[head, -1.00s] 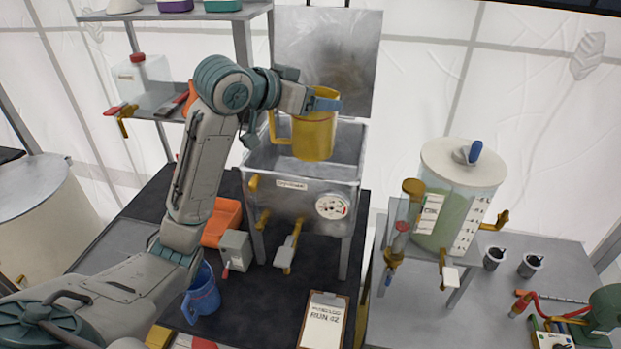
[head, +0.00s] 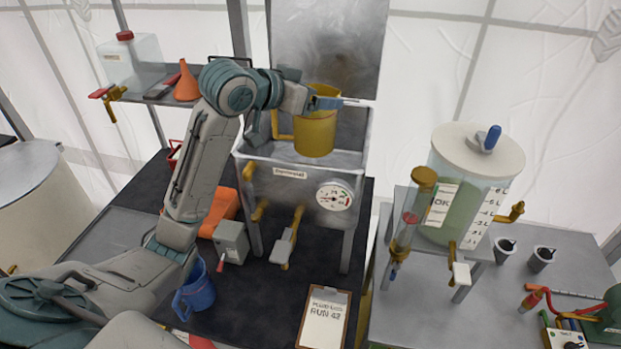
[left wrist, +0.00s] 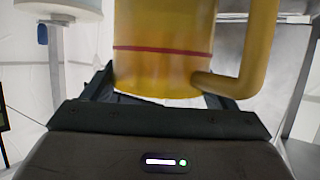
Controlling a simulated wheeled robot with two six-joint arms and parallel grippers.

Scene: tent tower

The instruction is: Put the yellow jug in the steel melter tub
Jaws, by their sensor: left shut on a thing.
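The yellow jug (head: 314,136) is upright, held in my left gripper (head: 325,103), which is shut on it near its upper part. In the head view the jug overlaps the open top of the steel melter tub (head: 300,200), a grey box on legs with a dial on its front. The lower part of the jug appears at the level of the tub's rim; I cannot tell how far inside it is. The left wrist view shows the jug's body (left wrist: 165,50) with a red line and its handle, between the gripper fingers. My right gripper is not in view.
The tub's raised lid (head: 328,45) stands behind it. A blue jug (head: 194,292) and a clipboard (head: 324,317) are on the dark bench. A lidded tank (head: 460,190) stands to the right. A shelf with an orange funnel (head: 187,82) is behind my left arm.

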